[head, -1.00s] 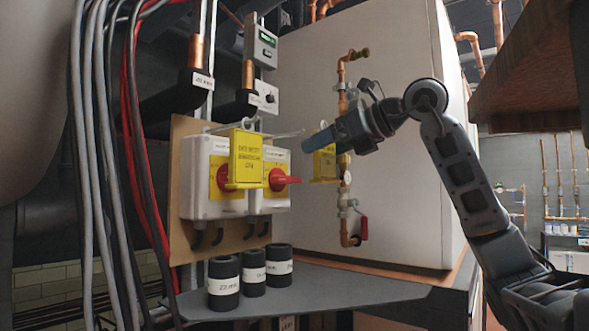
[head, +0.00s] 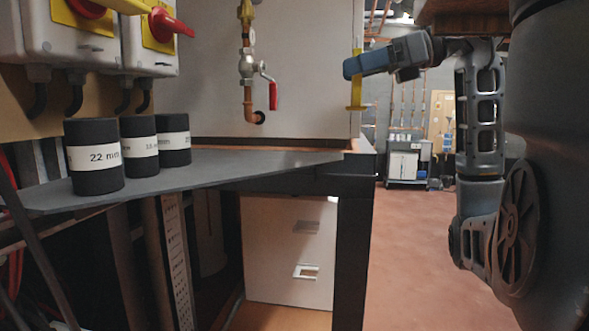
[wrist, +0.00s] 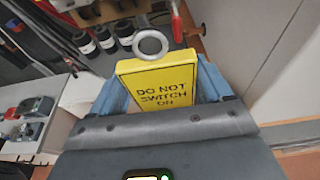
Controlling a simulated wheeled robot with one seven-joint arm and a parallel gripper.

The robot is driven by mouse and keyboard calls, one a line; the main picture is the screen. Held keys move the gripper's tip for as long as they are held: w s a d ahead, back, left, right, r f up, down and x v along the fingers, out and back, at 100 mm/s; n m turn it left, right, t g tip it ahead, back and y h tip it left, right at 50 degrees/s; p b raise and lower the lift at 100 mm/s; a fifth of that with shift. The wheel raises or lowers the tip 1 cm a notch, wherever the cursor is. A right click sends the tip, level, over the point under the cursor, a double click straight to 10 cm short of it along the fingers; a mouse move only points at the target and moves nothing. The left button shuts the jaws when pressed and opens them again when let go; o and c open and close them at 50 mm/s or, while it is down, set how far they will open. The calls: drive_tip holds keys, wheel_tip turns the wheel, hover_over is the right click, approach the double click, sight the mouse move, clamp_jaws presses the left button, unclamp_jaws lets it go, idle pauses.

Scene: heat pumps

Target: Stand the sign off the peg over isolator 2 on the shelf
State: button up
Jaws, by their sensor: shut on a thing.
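My gripper (head: 352,67) is shut on a yellow sign (head: 356,98), which hangs edge-on and roughly upright in the head view, held in the air right of the shelf. In the wrist view the sign (wrist: 158,88) reads "DO NOT SWITCH ON" and sits between my two blue fingers, with a grey ring (wrist: 151,44) at its top. The dark grey shelf (head: 235,164) runs along the left and middle of the head view. Two isolators (head: 65,35) with red handles show at the upper left. Their pegs are out of the head view.
Several black rolls (head: 95,172) with white labels stand on the shelf's left part; its right part is bare. Behind it a copper pipe with a red-handled valve (head: 270,92) runs down a white casing (head: 310,60). Open floor (head: 425,250) lies right.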

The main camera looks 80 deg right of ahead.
drive_tip(key=shift+s+f, duration=0.35)
drive_tip(key=shift+w+f, duration=0.25)
drive_tip(key=shift+w, duration=0.05)
drive_tip(key=x, duration=0.4)
drive_tip(key=f+x, duration=0.1)
drive_tip(key=x, duration=0.3)
drive_tip(key=f+p+x, duration=0.1)
drive_tip(key=x, duration=0.3)
drive_tip(key=shift+s+d+f, duration=0.1)
drive_tip(key=shift+s+d, duration=0.05)
drive_tip(key=shift+s, duration=0.2)
drive_tip(key=shift+w+f, duration=0.75)
drive_tip(key=shift+w, duration=0.1)
drive_tip(key=shift+w+f, duration=0.2)
